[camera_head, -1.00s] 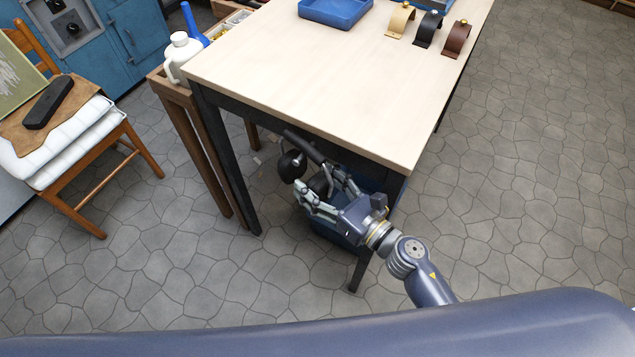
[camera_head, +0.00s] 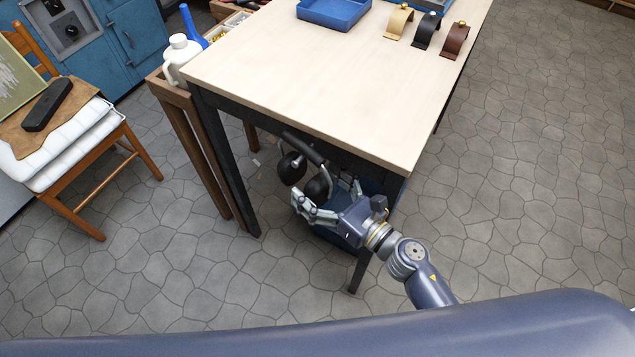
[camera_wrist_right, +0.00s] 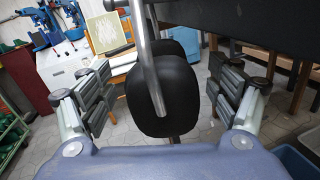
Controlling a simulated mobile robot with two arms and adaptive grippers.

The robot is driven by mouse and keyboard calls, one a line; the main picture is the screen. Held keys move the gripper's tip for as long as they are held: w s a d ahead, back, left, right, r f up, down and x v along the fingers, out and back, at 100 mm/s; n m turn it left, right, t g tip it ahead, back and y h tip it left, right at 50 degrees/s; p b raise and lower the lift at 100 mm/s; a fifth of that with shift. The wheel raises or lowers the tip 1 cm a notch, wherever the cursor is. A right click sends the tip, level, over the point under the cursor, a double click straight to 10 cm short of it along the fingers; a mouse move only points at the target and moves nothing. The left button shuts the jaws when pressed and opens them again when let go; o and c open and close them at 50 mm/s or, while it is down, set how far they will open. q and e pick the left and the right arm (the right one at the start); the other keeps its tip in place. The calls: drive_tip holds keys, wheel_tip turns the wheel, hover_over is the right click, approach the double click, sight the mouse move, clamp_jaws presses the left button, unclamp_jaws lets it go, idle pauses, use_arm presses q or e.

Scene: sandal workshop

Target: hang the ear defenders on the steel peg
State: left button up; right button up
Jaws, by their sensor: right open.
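The black ear defenders (camera_head: 292,168) are below the near end of the table, under its edge, with the dark headband uppermost and both ear cups hanging down. The steel peg cannot be made out, so I cannot tell what bears the headband. My right gripper (camera_head: 327,191) is open just in front of the cups, below the tabletop. In the right wrist view one black ear cup (camera_wrist_right: 165,98) with its metal yoke (camera_wrist_right: 149,62) stands between the spread fingers, with gaps on both sides. My left gripper is not in view.
The table (camera_head: 300,75) carries a blue tray (camera_head: 333,12) and several strap pieces at the back. Its near leg (camera_head: 362,268) stands close to my right wrist. A blue crate (camera_wrist_right: 293,163) is below. A chair (camera_head: 75,205) stands at left. The stone floor at right is clear.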

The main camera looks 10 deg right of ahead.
drive_tip(key=v, duration=0.8)
